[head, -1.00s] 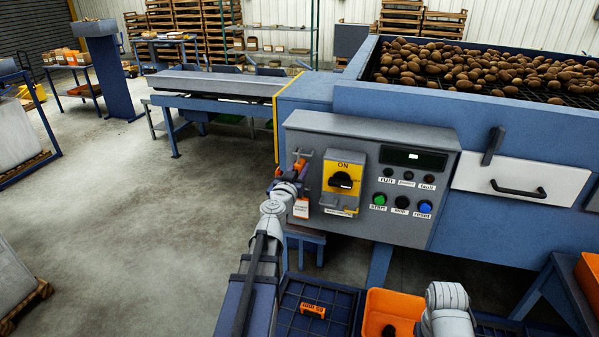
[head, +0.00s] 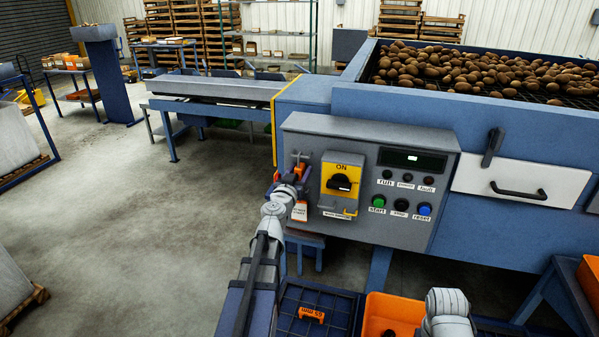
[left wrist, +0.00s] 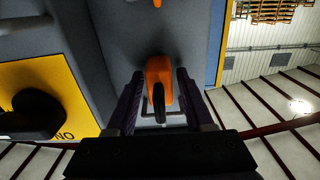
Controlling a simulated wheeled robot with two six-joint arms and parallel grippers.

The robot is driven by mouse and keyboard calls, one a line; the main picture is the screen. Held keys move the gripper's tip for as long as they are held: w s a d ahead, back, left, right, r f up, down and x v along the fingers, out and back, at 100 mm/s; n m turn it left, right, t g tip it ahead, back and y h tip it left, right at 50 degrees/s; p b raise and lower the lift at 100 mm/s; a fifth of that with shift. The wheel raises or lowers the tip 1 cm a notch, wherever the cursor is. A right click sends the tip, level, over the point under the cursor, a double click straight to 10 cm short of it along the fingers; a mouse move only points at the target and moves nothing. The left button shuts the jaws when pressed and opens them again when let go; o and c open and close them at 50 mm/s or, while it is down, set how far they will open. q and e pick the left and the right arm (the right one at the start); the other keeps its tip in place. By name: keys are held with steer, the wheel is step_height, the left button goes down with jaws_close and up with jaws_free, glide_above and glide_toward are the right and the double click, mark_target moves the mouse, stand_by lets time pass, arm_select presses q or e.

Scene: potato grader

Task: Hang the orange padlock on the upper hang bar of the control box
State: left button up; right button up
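The orange padlock (left wrist: 160,78) is at the left part of the control box (head: 370,135) face, its dark shackle (left wrist: 158,108) toward the bottom of the upside-down left wrist view. In the head view it is a small orange patch (head: 299,167), mostly hidden by my gripper. A grey hang bar (head: 299,155) shows just above it; whether the shackle is around the bar I cannot tell. My left gripper (head: 288,180) has its fingers on both sides of the padlock, with narrow gaps, so it looks open. My right gripper is out of view.
A white-and-orange tag (head: 299,211) hangs below the gripper. The yellow ON switch (head: 341,180) is close on the right. Below are a blue tray (head: 338,300) with an orange piece (head: 312,314) and an orange bin (head: 388,305).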

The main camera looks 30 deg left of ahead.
arm_select(q)
steer(key=shift+o, duration=0.9)
steer(key=shift+s, duration=0.1)
steer(key=v, duration=0.7)
steer(key=shift+s, duration=0.3)
steer(key=shift+d, duration=0.1)
